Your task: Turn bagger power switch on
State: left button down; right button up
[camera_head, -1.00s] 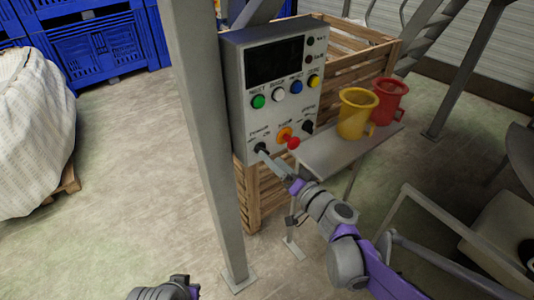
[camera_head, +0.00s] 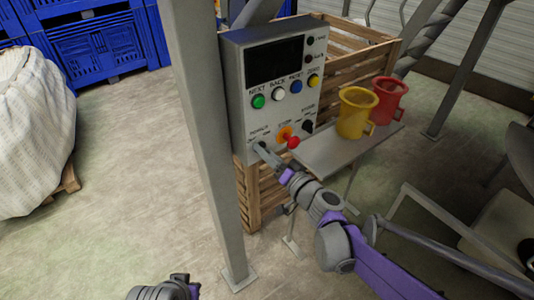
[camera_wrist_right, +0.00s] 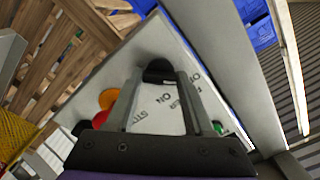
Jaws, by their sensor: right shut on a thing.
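The grey control box (camera_head: 234,100) has a dark screen, coloured buttons and a bottom row of controls. The power switch, a black knob, is at the lower left of its face. In the right wrist view the black knob (camera_wrist_right: 160,70) sits between the fingertips, with "POWER" and "ON" lettering beside it. My right gripper (camera_head: 262,149) is shut on this knob and hides most of it in the head view; it also shows in the right wrist view (camera_wrist_right: 160,78). Which way the knob points is unclear. Part of my left arm shows at the bottom edge, its fingers unseen.
A red knob (camera_head: 293,142) and a second black knob (camera_head: 308,126) are right of the switch. A yellow cup (camera_head: 355,115) and a red cup (camera_head: 388,100) stand on a small shelf (camera_head: 325,152). A grey post (camera_head: 205,130) rises left of the box.

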grip_shut()
jog(key=shift+m, duration=0.3)
jog(key=m+b, duration=0.1)
jog(key=m, duration=1.6)
jog(key=shift+m, duration=0.3)
jog(key=o, duration=1.1)
grip_release()
jog(key=shift+o, duration=0.2)
jog(key=shift+s, duration=0.1)
